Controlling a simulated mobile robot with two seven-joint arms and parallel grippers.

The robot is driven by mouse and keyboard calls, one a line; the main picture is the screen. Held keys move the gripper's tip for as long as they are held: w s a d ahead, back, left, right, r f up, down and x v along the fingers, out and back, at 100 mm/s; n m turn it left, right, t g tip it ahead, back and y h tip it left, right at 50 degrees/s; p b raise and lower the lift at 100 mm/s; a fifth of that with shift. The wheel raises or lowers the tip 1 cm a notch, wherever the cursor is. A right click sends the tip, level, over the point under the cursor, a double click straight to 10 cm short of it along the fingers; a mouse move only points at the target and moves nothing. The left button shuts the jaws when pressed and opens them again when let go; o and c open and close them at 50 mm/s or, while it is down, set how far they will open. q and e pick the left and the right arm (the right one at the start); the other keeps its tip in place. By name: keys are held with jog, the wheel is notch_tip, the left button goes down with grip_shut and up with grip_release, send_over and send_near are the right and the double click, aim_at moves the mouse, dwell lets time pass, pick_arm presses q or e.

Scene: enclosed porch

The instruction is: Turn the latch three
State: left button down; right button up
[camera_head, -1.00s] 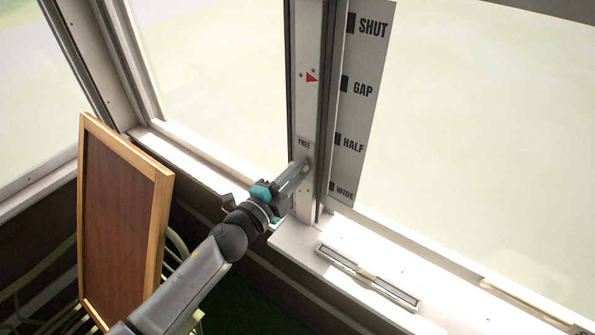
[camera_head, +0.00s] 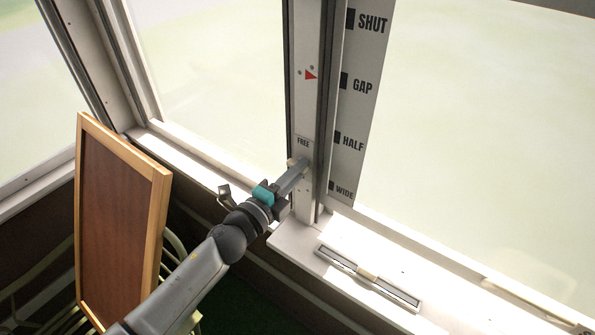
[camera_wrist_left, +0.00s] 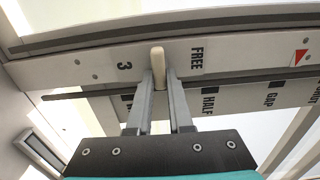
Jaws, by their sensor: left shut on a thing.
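Latch three is a small pale lever (camera_wrist_left: 158,62) on the light window post (camera_head: 304,105). In the left wrist view it lies between a printed "3" and the word FREE. My left gripper (camera_wrist_left: 160,85) has its two fingers closed on either side of this lever. In the head view my left gripper (camera_head: 298,168) meets the post just below the FREE label (camera_head: 303,142) and hides most of the lever. My right gripper is not in view.
A scale strip (camera_head: 362,100) beside the post reads SHUT, GAP, HALF, WIDE. A red triangle (camera_head: 310,75) marks the post near GAP's height. A wood-framed board (camera_head: 120,220) stands at left. A slotted fitting (camera_head: 365,273) lies on the sill.

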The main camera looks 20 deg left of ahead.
pick_arm(q)
jog(key=c, duration=0.8)
grip_release()
jog(key=b+v, duration=0.2)
jog(key=v, duration=1.3)
jog(key=shift+s, duration=0.15)
jog(key=s+a+f+n+g+y+b, duration=0.2)
jog(key=f+n, duration=0.2)
jog(key=f, duration=0.8)
jog(key=s+a+f+n+g+y+b, duration=0.2)
jog(key=f+n, duration=0.2)
jog(key=f, duration=0.7)
jog(key=s+a+f+n+g+y+b, duration=0.1)
jog(key=s+f+n+g+y+b, duration=0.2)
jog(key=f, duration=0.9)
jog(key=s+d+f+n+g+b, duration=0.1)
jog(key=s+f+n+g, duration=0.2)
jog(key=s+f, duration=0.4)
jog(key=s+d+f+n+g+b, duration=0.1)
jog(key=s+d+f+n+g, duration=0.1)
jog(key=s+f, duration=0.6)
jog(key=s+d+f+n+g+b, duration=0.1)
jog(key=s+f+n+g+b, duration=0.1)
jog(key=s+f, duration=0.6)
jog(key=shift+s+d+n+g+h, duration=0.3)
jog(key=shift+s+n+g+h, duration=0.1)
jog(key=shift+s+n+g, duration=0.55)
